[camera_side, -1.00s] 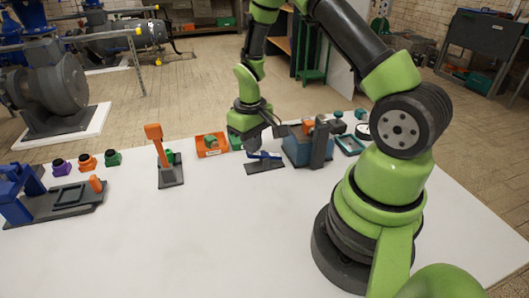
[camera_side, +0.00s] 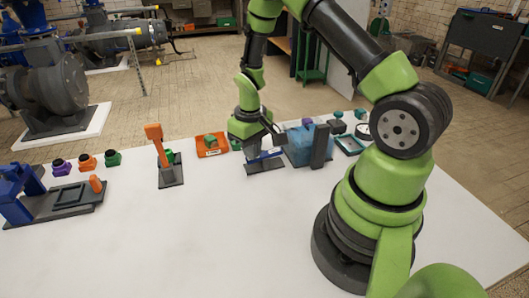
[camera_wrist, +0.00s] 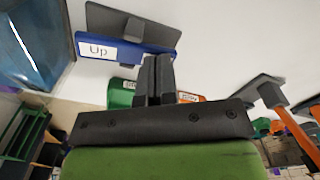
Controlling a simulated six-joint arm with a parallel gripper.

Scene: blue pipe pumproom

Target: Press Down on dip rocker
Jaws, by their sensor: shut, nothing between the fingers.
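The dip rocker (camera_side: 262,157) is a blue plate on a dark grey base (camera_side: 265,167) near the table's far side. In the wrist view the blue rocker (camera_wrist: 140,56) shows a white label reading "Up" at its left end, beside its grey base (camera_wrist: 112,22). No "Down" label can be read; the rocker's right end is partly behind my fingers. My gripper (camera_wrist: 154,62) is shut and empty, with its fingertips over that right end. In the side view my gripper (camera_side: 275,138) is right at the rocker; whether it touches cannot be told.
A blue box (camera_side: 299,150) with a dark upright post (camera_side: 320,147) stands close to the right. An orange tray (camera_side: 212,148) with a green block is to the left, then an orange lever (camera_side: 158,145). The front of the white table is clear.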

